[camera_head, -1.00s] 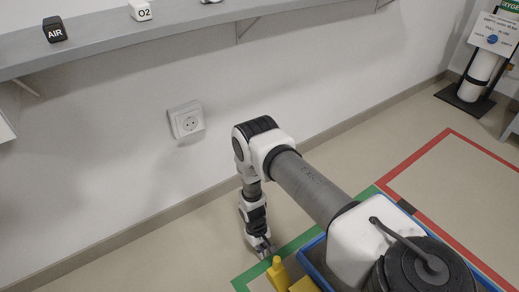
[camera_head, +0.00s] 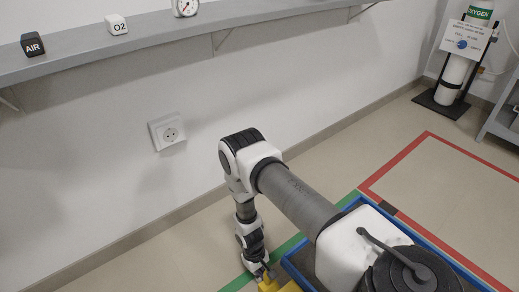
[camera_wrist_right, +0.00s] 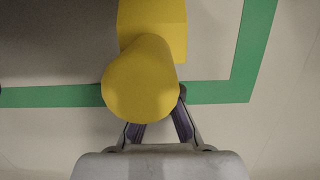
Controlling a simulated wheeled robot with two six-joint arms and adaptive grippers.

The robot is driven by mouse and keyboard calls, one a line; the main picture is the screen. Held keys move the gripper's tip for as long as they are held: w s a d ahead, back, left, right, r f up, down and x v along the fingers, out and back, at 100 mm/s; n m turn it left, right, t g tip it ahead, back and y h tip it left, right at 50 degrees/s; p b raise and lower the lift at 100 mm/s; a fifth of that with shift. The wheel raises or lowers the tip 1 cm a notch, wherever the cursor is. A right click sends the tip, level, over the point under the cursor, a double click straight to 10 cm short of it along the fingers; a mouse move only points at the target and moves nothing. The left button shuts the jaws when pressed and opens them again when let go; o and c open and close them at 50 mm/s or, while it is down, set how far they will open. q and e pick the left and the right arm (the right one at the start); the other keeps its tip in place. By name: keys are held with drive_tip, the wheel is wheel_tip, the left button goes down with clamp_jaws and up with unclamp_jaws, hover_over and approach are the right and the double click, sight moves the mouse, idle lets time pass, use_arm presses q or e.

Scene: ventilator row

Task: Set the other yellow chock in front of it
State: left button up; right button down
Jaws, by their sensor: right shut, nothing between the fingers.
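A yellow chock (camera_head: 268,285) stands on the floor at the bottom of the head view, at the green line. It also shows in the right wrist view (camera_wrist_right: 160,25), with a round yellow knob (camera_wrist_right: 140,80) facing the camera. A second yellow piece (camera_head: 291,287) shows beside it in the head view, mostly cut off by the frame. My right gripper (camera_head: 262,270) points down beside the first chock. In the wrist view its fingers (camera_wrist_right: 157,122) are shut and empty, close to the knob, which partly hides their tips. My left gripper is not in view.
A blue-rimmed tray (camera_head: 462,272) lies under my right arm. Green floor tape (camera_head: 237,284) and red tape (camera_head: 400,155) mark the floor. A wall with a socket (camera_head: 167,131) and a grey shelf (camera_head: 160,41) stands behind. An oxygen cylinder (camera_head: 455,72) stands at the far right.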

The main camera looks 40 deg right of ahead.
drive_tip(key=shift+w+f, duration=0.1)
drive_tip(key=shift+f, duration=0.05)
drive_tip(key=v, duration=1.2)
drive_tip(key=s+a+r+p, duration=0.4)
drive_tip(key=s+a+r, duration=0.1)
drive_tip(key=s, duration=0.4)
drive_tip(key=s+a+r+p, duration=0.4)
drive_tip(key=s+r, duration=0.1)
drive_tip(key=s, duration=0.3)
wheel_tip(320, 180, up, 39)
drive_tip(key=w+t+p, duration=0.2)
drive_tip(key=p, duration=3.6)
drive_tip(key=shift+d+f+n+t, duration=0.2)
drive_tip(key=shift+d+n+t, duration=0.15)
drive_tip(key=shift+n+t, duration=0.05)
